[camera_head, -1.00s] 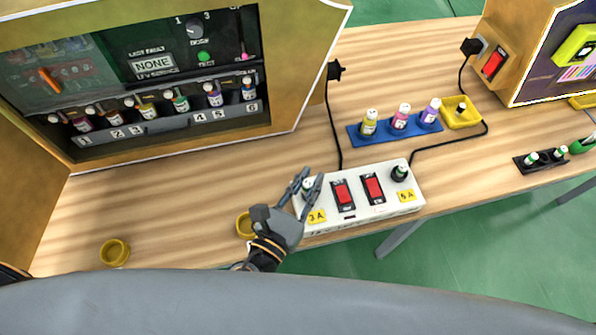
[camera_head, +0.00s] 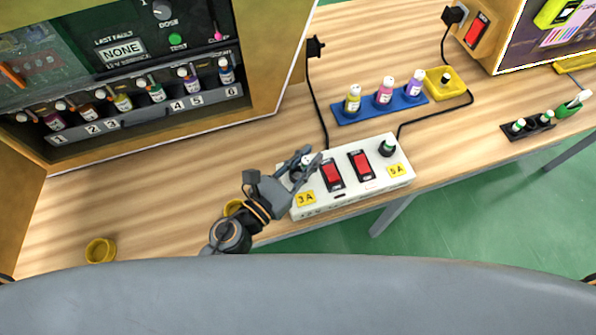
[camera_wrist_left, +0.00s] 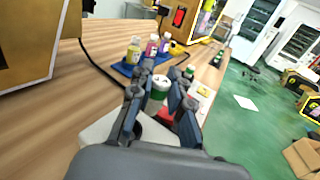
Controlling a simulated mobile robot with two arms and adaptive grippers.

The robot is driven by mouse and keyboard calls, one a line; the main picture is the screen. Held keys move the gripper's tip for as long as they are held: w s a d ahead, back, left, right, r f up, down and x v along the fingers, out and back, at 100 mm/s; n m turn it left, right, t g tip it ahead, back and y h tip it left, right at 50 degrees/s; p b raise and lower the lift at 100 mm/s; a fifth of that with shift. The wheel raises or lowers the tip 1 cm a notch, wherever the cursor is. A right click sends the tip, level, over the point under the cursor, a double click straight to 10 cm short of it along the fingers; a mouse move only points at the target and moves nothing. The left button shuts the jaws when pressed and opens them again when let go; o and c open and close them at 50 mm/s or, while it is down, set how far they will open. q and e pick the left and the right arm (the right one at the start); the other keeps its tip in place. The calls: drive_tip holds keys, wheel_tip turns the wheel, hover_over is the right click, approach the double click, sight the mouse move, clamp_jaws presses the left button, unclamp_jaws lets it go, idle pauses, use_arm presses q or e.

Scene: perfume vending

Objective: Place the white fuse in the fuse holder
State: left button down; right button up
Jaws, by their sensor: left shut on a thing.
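My left gripper (camera_head: 303,158) is shut on the white fuse (camera_wrist_left: 160,84), which has a white top and a green lower part. It holds the fuse at the left end of the white fuse holder box (camera_head: 320,202), over the side labelled 3A. In the left wrist view the fuse sits between the two fingers, and a dark round opening shows below it in the box. I cannot tell whether the fuse touches the box. My right gripper is not in view.
Two red switches (camera_head: 333,175) sit mid-box. A blue rack (camera_head: 372,114) with bottles and a yellow tray (camera_head: 456,90) stand behind. A black rack (camera_head: 528,132) is at the right. A yellow cup (camera_head: 100,251) is at the left. Black cords cross the table.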

sight(298, 176)
use_arm(q)
drive_tip(key=shift+w+a+f, duration=0.35)
drive_tip(key=shift+a+f, duration=0.2)
drive_tip(key=shift+f, duration=0.15)
drive_tip(key=f+b, duration=0.1)
drive_tip(key=f, duration=0.2)
drive_tip(key=shift+w+a+f+b, duration=0.1)
drive_tip(key=shift+w+a+b, duration=0.1)
drive_tip(key=shift+a+b, duration=0.2)
drive_tip(key=shift+f, duration=0.35)
drive_tip(key=shift+f, duration=0.1)
drive_tip(key=shift+f+b, duration=0.15)
drive_tip(key=shift+b, duration=0.15)
drive_tip(key=c, duration=1.3)
unclamp_jaws()
